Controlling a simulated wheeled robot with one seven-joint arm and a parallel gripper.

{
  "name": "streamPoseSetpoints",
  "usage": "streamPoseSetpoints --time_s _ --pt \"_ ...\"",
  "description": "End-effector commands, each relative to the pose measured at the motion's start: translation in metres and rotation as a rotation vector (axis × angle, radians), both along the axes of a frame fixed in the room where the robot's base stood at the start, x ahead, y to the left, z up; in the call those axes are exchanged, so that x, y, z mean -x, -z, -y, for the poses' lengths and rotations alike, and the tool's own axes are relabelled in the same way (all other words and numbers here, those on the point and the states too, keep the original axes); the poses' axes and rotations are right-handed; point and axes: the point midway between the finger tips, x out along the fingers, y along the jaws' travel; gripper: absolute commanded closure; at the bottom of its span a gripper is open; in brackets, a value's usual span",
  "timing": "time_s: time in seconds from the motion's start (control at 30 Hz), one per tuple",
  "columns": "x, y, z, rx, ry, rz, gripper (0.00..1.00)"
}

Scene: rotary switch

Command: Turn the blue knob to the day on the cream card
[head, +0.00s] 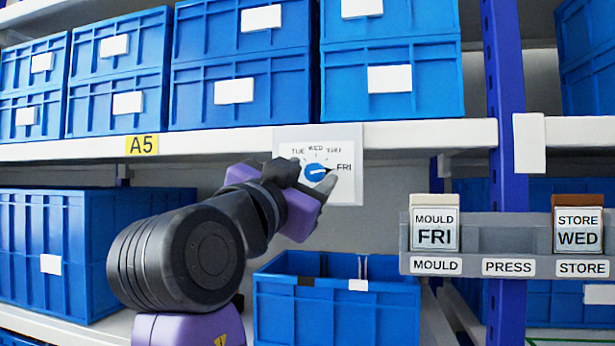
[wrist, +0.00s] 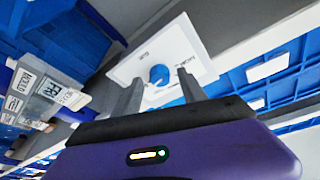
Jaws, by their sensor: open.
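The blue knob (head: 316,172) sits on a white dial plate (head: 346,191) fixed to the shelf edge. TUE, WED, THU and FRI can be read on the plate; its left part is hidden behind my gripper. A small mark at the knob seems to point right, toward FRI, but it is too small to be sure. The cream card (head: 435,199) in the rack reads MOULD FRI. My gripper (wrist: 160,76) is open in front of the plate. In the wrist view its fingers lie either side of the knob (wrist: 159,75); I cannot tell whether they touch it.
A brown-topped card (head: 578,200) reading STORE WED stands at the right of the grey rack (head: 505,220). The PRESS slot between is empty. An open blue bin (head: 335,305) stands below the dial. Blue crates (head: 240,95) fill the shelf above.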

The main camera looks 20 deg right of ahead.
Motion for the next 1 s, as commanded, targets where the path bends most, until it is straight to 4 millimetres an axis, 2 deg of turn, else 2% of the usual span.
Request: streamPoseSetpoints --time_s 0.5,1.0 --pt "0.046 0.019 -0.049 0.000 -0.002 0.000 0.51" --pt "0.051 0.021 -0.054 0.000 0.000 0.000 0.51"
